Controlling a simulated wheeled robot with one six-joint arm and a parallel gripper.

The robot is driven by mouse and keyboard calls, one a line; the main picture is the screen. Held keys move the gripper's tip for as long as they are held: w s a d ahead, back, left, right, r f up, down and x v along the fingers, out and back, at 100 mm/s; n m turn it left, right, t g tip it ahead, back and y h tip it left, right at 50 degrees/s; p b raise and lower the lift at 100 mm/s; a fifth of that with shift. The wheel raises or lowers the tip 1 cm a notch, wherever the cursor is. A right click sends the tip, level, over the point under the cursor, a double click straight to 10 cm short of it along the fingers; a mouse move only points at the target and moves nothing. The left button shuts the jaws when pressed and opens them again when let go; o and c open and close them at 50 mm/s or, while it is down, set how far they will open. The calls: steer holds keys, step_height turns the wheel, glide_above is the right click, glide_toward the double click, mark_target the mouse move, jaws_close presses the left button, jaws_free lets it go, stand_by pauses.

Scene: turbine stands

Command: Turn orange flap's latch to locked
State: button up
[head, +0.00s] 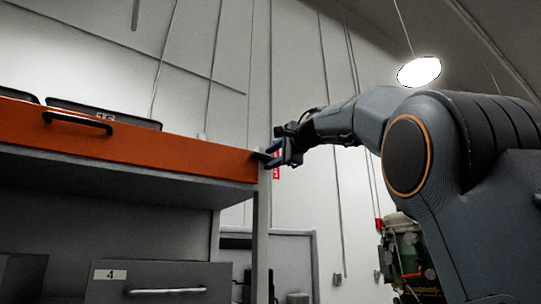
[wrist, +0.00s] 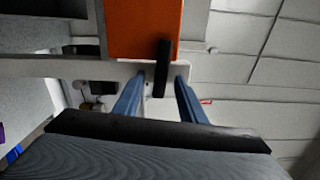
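The orange flap (head: 130,142) is the long front of a grey shelf in the head view, with a black bar handle (head: 78,123) on it. Its end also shows at the top of the wrist view (wrist: 143,28). The black latch (wrist: 162,68) sits at that end, and its lower end lies between my fingertips in the picture. In the head view the latch (head: 262,156) sticks out at the flap's right end. My gripper (wrist: 159,80) is open, with one blue finger on each side of the latch; I cannot tell whether they touch it. My gripper (head: 284,153) is at the flap's right end.
A grey drawer (head: 160,281) marked 4 is below the shelf. Dark bins (head: 105,113) stand behind the flap. A pale post (head: 261,235) rises under the shelf's right end. A green machine (head: 407,257) is at the lower right.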

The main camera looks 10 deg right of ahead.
steer(key=shift+o, duration=0.9)
steer(key=shift+s, duration=0.1)
steer(key=shift+b+v, duration=1.4)
steer(key=shift+v, duration=1.05)
